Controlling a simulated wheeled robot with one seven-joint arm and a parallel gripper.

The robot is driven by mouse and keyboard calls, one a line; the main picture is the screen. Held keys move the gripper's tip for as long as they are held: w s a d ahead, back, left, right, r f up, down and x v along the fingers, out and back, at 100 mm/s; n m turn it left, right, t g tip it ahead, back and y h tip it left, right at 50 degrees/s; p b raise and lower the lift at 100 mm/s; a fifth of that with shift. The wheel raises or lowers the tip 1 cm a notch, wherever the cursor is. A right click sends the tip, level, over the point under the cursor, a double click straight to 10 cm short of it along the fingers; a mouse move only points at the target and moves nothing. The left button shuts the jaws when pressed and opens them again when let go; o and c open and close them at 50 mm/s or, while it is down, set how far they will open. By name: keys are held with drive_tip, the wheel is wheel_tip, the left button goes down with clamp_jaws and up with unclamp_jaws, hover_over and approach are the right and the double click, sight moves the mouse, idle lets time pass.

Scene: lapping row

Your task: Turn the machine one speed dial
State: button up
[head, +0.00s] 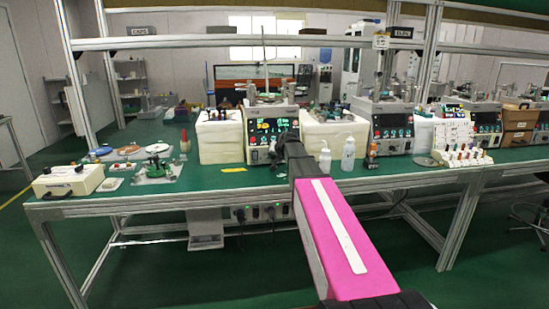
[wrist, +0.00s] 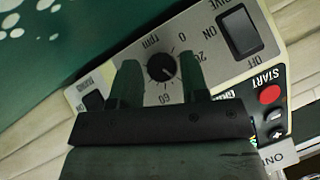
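The speed dial (wrist: 161,68) is a round black knob on a pale panel marked "rpm", with 0, 20 and 60 readable around it. In the wrist view, my gripper (wrist: 160,66) has its two dark fingers on either side of the knob. A narrow strip of panel shows between each finger and the knob, so the fingers look open around it, not closed on it. In the head view, the machine (head: 262,127) stands on the green bench. My arm reaches across its right side and hides the dial and fingertips there.
On the panel, a black rocker switch (wrist: 240,31) marked ON and OFF and a red START button (wrist: 270,94) sit right of the dial. A pale block (head: 219,140) stands left of the machine. White bottles (head: 348,154) stand on the bench to the right.

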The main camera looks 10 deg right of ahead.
drive_tip(key=v, duration=1)
drive_tip(key=shift+s+r, duration=0.25)
drive_tip(key=shift+r, duration=0.05)
drive_tip(key=shift+s+d, duration=0.1)
